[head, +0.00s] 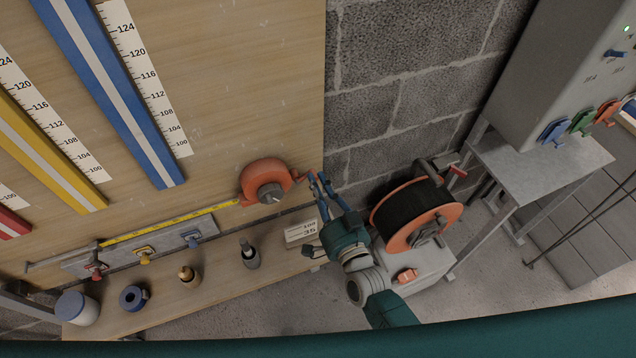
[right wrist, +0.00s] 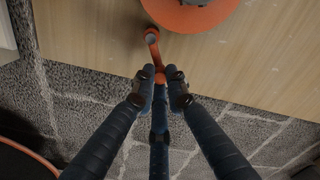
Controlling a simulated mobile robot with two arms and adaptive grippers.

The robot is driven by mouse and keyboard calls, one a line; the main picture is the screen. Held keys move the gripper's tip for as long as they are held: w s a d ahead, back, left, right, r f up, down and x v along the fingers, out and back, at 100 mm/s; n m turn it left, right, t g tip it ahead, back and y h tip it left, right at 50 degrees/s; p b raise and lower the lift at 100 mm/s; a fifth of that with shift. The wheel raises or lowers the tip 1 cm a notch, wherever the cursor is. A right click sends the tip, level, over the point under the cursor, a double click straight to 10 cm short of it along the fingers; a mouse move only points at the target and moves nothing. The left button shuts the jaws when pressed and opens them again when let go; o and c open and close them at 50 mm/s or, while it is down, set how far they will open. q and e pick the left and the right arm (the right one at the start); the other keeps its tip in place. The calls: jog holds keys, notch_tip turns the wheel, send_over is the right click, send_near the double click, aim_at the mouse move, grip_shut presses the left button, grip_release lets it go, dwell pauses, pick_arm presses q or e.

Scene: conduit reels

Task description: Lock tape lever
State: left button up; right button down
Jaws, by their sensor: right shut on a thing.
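An orange tape reel (head: 264,177) with a grey hub sits on the wooden board, and a yellow tape (head: 170,222) runs from it to the left. Its orange lever (right wrist: 152,46) shows in the right wrist view, sticking out from the reel's edge. My right gripper (head: 318,180) is beside the reel on its right. My left gripper is not in view.
An orange and black conduit reel (head: 414,212) stands close to the right of my arm. A wooden ledge (head: 215,284) below the board holds a bottle, a tape roll and a tub. A small sign (head: 300,231) stands near my gripper. A grey metal table (head: 545,160) is at right.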

jog(key=c, duration=1.7)
grip_release()
jog(key=shift+c, duration=0.2)
jog(key=shift+s, duration=0.1)
jog(key=v, duration=1.2)
